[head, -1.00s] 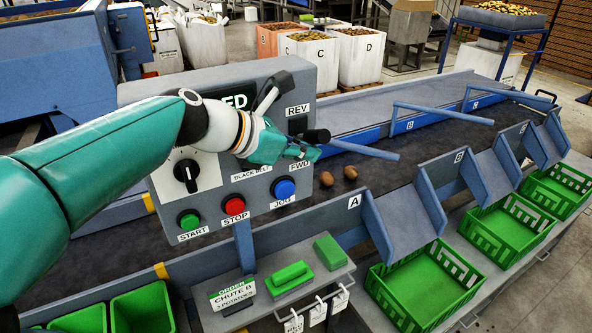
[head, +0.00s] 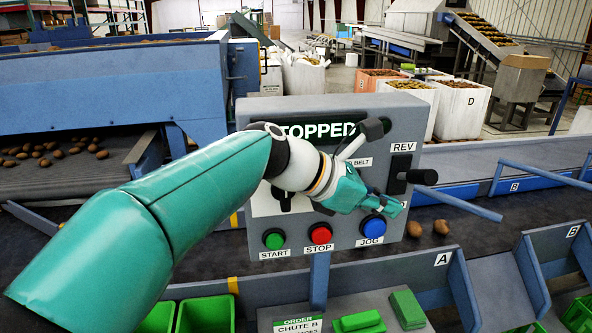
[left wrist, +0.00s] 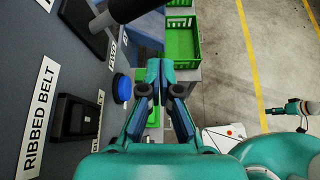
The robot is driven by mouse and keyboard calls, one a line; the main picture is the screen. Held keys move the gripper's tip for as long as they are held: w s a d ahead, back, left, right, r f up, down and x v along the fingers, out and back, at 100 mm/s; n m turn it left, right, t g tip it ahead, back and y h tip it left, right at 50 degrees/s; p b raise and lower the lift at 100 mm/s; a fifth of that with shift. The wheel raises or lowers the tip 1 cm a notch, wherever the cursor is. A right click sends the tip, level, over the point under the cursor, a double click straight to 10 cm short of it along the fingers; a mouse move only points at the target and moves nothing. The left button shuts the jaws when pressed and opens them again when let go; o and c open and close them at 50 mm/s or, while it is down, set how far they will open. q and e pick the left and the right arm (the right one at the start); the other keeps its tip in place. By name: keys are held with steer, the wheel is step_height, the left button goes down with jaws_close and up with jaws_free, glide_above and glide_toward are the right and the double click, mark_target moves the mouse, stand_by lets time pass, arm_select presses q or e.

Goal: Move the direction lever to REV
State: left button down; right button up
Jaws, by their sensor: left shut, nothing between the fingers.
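The grey control panel (head: 345,235) stands in the middle of the head view. The direction lever (head: 420,177) is a black handle jutting from a black plate on its right side, below the REV label (head: 403,147). My left gripper (head: 400,209) is shut and empty, in front of the panel just below the lever, by the blue JOG button (head: 373,227). It hides the FWD label in the head view. In the left wrist view, the lever's black end (left wrist: 138,8) lies beyond the closed fingertips (left wrist: 160,70), apart from them. My right gripper (left wrist: 280,108) shows small there; its fingers are unclear.
The green START button (head: 274,239) and red STOP button (head: 320,233) sit low on the panel. The display, partly covered by my arm, reads "TOPPED". A blue diverter bar (head: 460,205) lies right of the lever.

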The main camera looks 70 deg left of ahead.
arm_select(q)
steer(key=s+a+r+p, duration=0.1)
steer(key=s+a+r, duration=0.1)
steer(key=s, duration=0.4)
steer(key=s+a+r+p, duration=0.1)
steer(key=s+a+r, duration=0.2)
steer(key=s+r, duration=0.2)
steer(key=shift+s, duration=1.2)
steer(key=shift+a, duration=0.1)
